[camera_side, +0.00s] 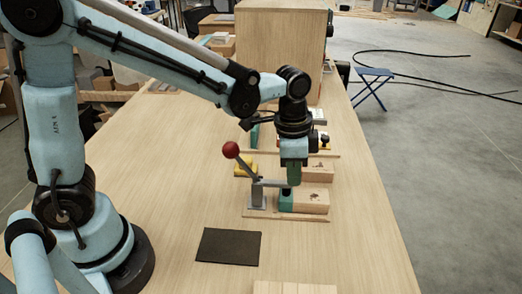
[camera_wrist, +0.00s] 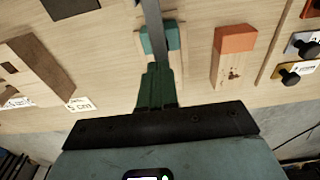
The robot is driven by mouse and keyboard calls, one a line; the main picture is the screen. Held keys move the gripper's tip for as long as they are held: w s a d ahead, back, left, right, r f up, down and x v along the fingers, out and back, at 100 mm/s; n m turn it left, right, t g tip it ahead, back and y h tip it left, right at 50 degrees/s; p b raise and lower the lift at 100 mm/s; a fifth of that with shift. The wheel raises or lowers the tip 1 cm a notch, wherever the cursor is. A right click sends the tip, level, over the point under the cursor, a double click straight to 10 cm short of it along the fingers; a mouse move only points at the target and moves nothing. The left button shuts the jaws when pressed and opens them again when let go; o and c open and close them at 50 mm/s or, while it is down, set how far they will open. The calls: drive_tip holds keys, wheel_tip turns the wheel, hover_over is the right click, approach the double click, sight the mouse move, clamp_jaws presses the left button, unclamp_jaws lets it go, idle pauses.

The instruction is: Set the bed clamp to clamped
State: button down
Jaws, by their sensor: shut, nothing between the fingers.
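The bed clamp has a grey metal base (camera_side: 257,198) on the bench and a lever with a red ball knob (camera_side: 230,150). The lever tilts up and to the left. A grey arm (camera_side: 272,183) reaches right from the clamp to my gripper (camera_side: 293,184). In the wrist view the grey bar (camera_wrist: 153,22) runs over a teal-topped block (camera_wrist: 172,39). My gripper is shut and empty, pointing down at the bar's far end, away from the red knob. The green fingers (camera_wrist: 157,88) hide part of the block. I cannot tell whether they touch the bar.
A wooden block with an orange end (camera_wrist: 235,40) lies beside the clamp. Wooden blocks with a 5 cm label (camera_wrist: 82,104) are on the other side. A dark mat (camera_side: 228,246) lies flat nearby, and a large wooden box (camera_side: 280,50) stands behind.

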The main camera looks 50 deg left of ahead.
wheel_tip(320, 180, up, 14)
idle(0.6)
drive_tip(key=shift+f, duration=0.15)
drive_tip(key=shift+f, duration=6.35)
